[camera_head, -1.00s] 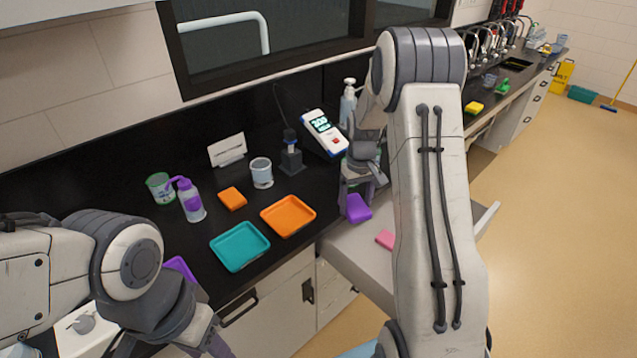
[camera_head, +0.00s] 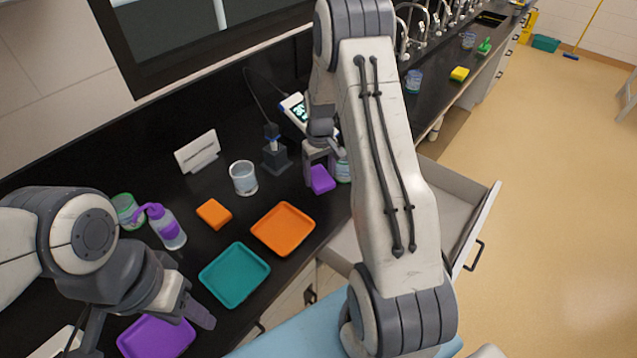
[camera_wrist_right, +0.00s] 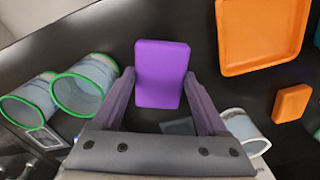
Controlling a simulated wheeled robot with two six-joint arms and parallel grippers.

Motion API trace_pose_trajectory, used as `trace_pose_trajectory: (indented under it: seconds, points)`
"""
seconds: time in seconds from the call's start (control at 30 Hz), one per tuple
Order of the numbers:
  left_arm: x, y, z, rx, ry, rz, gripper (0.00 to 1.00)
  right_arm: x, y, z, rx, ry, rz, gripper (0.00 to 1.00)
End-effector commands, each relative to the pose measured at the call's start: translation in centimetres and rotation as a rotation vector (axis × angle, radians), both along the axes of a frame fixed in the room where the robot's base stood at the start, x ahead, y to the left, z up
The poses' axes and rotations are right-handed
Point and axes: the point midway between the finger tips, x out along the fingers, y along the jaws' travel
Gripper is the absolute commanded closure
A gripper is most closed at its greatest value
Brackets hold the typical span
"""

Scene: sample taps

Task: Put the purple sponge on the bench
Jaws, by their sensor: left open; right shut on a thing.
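The purple sponge (camera_head: 321,179) is between the fingers of my right gripper (camera_head: 319,168), which is shut on it. In the right wrist view the sponge (camera_wrist_right: 161,73) sticks out past the fingertips of the gripper (camera_wrist_right: 161,88). It is over the black bench (camera_head: 225,165), to the right of the orange tray; I cannot tell whether it touches the bench top. My left gripper (camera_head: 150,322) is open and empty at the lower left, by the purple tray (camera_head: 158,340).
An orange tray (camera_head: 283,229), teal tray (camera_head: 235,275), orange sponge (camera_head: 214,213), glass beaker (camera_head: 243,178) and wash bottle (camera_head: 166,229) stand on the bench. Green-rimmed beakers (camera_wrist_right: 80,85) are close beside the held sponge. A drawer (camera_head: 470,225) stands open below, partly hidden by my right arm.

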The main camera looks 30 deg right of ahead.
Motion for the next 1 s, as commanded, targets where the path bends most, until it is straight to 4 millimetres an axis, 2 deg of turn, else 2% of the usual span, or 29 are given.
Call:
trace_pose_trajectory:
  seconds: [0.4,0.8,0.83,0.9,1.0]
  points:
    - [0.0,0.0,1.7,0.0,0.0,-0.001,0.5,-0.1,-0.1,-4.8,0.0,0.001,-0.003,0.76]
    - [0.0,0.0,1.2,0.0,0.0,-0.001,0.5,-0.1,-0.2,-5.6,0.0,-0.001,-0.003,0.76]
    - [0.0,0.0,1.3,0.0,0.0,-0.001,0.5,-0.1,-0.2,-5.6,0.0,-0.001,-0.003,0.2]
    - [0.0,0.0,1.4,0.0,0.0,-0.001,0.5,0.0,-0.2,-5.5,0.0,-0.001,-0.003,0.0]
    - [0.0,0.0,1.4,0.0,0.0,-0.001,0.5,-0.1,-0.2,-5.5,0.0,-0.001,-0.003,0.0]
